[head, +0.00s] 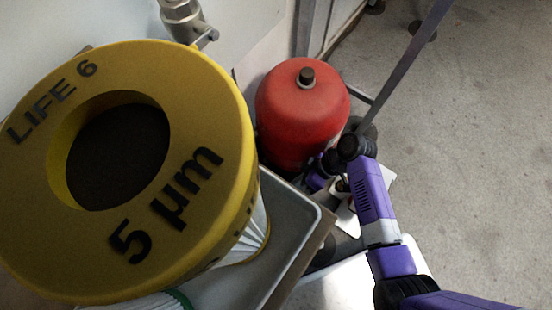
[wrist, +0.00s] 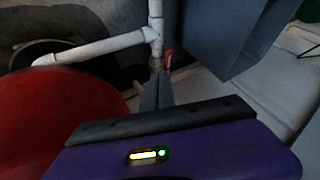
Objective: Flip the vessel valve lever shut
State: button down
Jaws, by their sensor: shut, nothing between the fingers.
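The red vessel (head: 303,105) stands upright beside the wall in the head view. Its rounded red side also fills the lower left of the wrist view (wrist: 60,120). In the wrist view, white pipes meet near the top middle. A small red piece (wrist: 169,57), which looks like the valve lever, shows beside the upright pipe. My gripper (wrist: 157,88) is shut and empty, with its dark fingertips just below the pipe's lower end and the red piece. I cannot tell whether they touch. In the head view my arm hides the valve and fingertips.
A large yellow-capped filter (head: 215,110) stands in a grey tray (head: 305,215) to the left. In the wrist view, a blue-grey box-like body (wrist: 225,35) is close on the right of the pipe. Open concrete floor (head: 480,150) lies to the right.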

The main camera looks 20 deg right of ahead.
jog(key=b+x, duration=0.3)
jog(key=x, duration=0.6)
jog(key=shift+f+b, duration=0.15)
jog(key=shift+b, duration=0.15)
jog(key=shift+a, duration=0.1)
jog(key=shift+s+a+m+p, duration=0.1)
jog(key=shift+s+m+p, duration=0.15)
jog(key=shift+p, duration=0.2)
